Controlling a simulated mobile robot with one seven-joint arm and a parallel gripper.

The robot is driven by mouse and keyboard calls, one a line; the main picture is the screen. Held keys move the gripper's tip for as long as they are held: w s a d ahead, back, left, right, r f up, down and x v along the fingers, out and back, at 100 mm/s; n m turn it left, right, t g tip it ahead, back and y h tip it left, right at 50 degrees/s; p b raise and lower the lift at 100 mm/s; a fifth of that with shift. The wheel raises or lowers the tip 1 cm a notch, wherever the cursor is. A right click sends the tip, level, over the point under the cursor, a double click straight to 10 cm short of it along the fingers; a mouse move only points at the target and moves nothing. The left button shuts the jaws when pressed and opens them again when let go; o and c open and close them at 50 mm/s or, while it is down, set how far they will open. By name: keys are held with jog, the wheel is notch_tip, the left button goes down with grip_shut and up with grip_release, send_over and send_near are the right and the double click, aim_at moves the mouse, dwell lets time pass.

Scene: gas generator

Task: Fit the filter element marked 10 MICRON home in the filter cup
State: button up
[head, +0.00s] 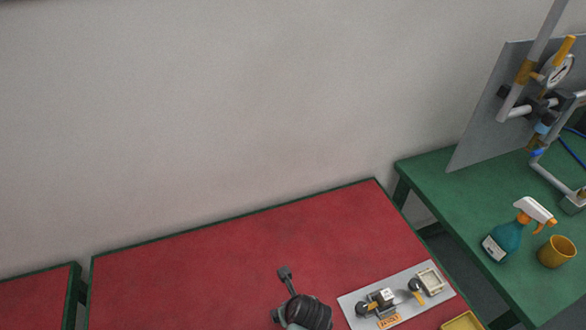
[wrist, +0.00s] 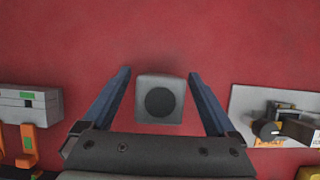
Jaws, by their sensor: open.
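In the wrist view my gripper (wrist: 159,73) is open, its two blue-grey fingers spread on either side of a small grey block (wrist: 147,84) with a dark round face. There are gaps between the block and both fingers. No marking is readable on the block, so I cannot tell whether it is the filter element or the cup. In the head view a dark part of my arm shows at the bottom; the block cannot be made out there. No 10 MICRON label is readable.
A grey plate (head: 350,306) with fittings lies on the red table (head: 230,255), right of my arm. A yellow tray (head: 462,321) is at its front. A spray bottle (head: 510,235) and yellow cup (head: 556,252) stand on the green bench. A grey box (wrist: 28,103) is left in the wrist view.

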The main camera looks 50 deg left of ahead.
grip_shut()
dwell(0.5)
